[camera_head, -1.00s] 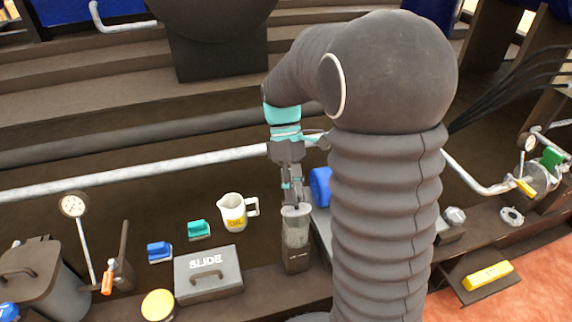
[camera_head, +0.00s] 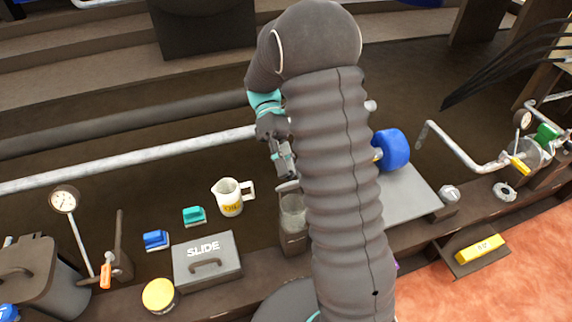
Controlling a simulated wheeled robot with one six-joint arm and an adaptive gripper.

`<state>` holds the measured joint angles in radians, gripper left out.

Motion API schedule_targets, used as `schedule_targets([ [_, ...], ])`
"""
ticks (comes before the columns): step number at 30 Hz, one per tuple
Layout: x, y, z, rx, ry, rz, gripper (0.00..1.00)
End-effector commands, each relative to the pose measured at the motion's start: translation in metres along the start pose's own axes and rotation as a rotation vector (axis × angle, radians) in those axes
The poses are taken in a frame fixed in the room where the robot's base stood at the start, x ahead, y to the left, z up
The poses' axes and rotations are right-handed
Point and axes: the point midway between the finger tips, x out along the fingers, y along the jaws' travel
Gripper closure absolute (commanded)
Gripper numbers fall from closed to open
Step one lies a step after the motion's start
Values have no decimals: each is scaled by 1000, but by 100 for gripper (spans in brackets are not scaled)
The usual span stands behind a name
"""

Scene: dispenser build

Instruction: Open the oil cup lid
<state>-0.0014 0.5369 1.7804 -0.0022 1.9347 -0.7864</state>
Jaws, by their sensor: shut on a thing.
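My arm covers the area just right of the cup.
A white oil jug (camera_head: 230,200) stands close to the left of the cup. A grey SLIDE box (camera_head: 207,262), a teal block (camera_head: 194,216) and a blue block (camera_head: 155,240) lie further left. A blue cylinder (camera_head: 393,149) and a grey plate (camera_head: 412,195) are right of my arm.

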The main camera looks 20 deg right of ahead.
Motion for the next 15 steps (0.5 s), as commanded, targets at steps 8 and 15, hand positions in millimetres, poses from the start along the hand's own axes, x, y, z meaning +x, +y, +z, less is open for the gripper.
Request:
schedule_targets([
  [8,0,0,0,0,-1,-3,100],
  [15,0,1,0,0,0,-4,51],
])
